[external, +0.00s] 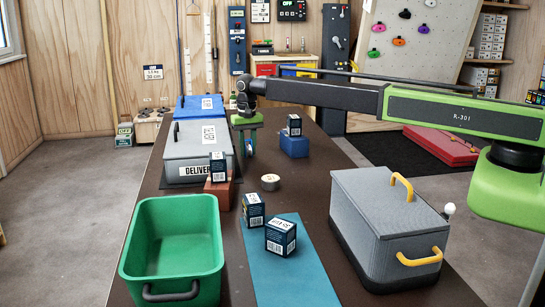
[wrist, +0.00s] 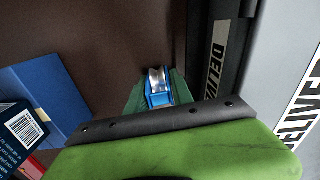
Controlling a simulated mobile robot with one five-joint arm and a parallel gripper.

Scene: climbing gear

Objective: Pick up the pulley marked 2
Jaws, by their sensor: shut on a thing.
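My gripper (external: 247,147) hangs over the far part of the dark table, just right of the grey lidded DELIVER box (external: 180,150). In the wrist view, the green fingers of my gripper (wrist: 157,92) are shut on a small blue pulley (wrist: 158,98) with a silvery wheel. The pulley is small and mostly hidden by the fingers in the external view. I cannot read any number on it. The DELIVER box's dark side and label (wrist: 216,62) show right beside the fingers in the wrist view.
A blue block (external: 294,146) with a dark carton stands right of my gripper. A brown block (external: 217,195) bears another carton. More cartons (external: 281,236), a tape roll (external: 270,182), a green bin (external: 172,215) and a grey case (external: 385,220) stand nearer.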

